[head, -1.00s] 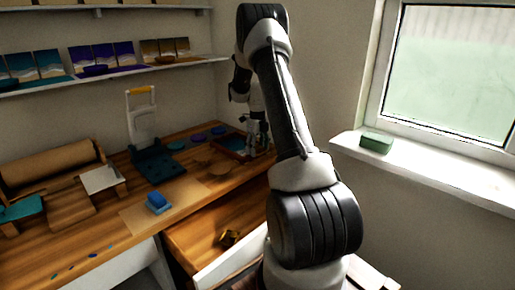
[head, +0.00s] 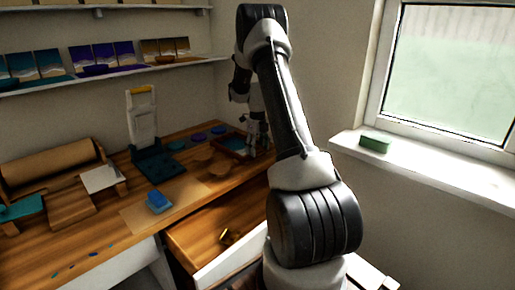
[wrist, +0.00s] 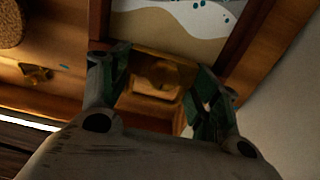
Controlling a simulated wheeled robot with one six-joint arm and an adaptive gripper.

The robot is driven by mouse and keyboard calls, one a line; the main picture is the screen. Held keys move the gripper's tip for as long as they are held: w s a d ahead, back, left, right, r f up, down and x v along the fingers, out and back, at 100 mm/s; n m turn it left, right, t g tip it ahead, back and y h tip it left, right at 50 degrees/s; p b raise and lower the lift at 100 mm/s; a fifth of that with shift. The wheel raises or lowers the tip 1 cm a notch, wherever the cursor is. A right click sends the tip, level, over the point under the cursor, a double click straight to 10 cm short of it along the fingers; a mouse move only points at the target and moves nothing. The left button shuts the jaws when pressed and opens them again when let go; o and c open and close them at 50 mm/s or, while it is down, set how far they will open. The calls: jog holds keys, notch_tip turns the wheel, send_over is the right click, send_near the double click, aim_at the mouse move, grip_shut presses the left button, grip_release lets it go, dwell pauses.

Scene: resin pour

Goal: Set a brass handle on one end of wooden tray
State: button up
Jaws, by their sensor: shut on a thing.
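The wooden tray (head: 222,148), dark-framed with a blue inside, lies at the back right of the workbench. In the wrist view its dark rails (wrist: 245,38) border a white and beige pattern. My gripper (head: 257,143) is at the tray's right end. In the wrist view my gripper (wrist: 157,80) is shut on a brass handle (wrist: 165,65), held across between the fingers at the tray's near end. I cannot tell whether the handle touches the tray. A second brass handle (head: 230,236) lies in the open drawer and also shows in the wrist view (wrist: 36,73).
The open drawer (head: 205,222) juts out below the bench front. A blue block (head: 160,202), a white and teal press-like stand (head: 145,125) and a paper roll (head: 48,162) stand on the bench. The wall and windowsill (head: 430,168) are close on the right.

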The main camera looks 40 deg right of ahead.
jog(key=shift+s+a+f, duration=0.1)
jog(key=shift+s+f, duration=0.1)
jog(key=shift+f, duration=0.15)
jog(key=o, duration=1.2)
jog(key=shift+w+f, duration=0.1)
jog(key=shift+w+r, duration=0.1)
jog(key=shift+r, duration=4.15)
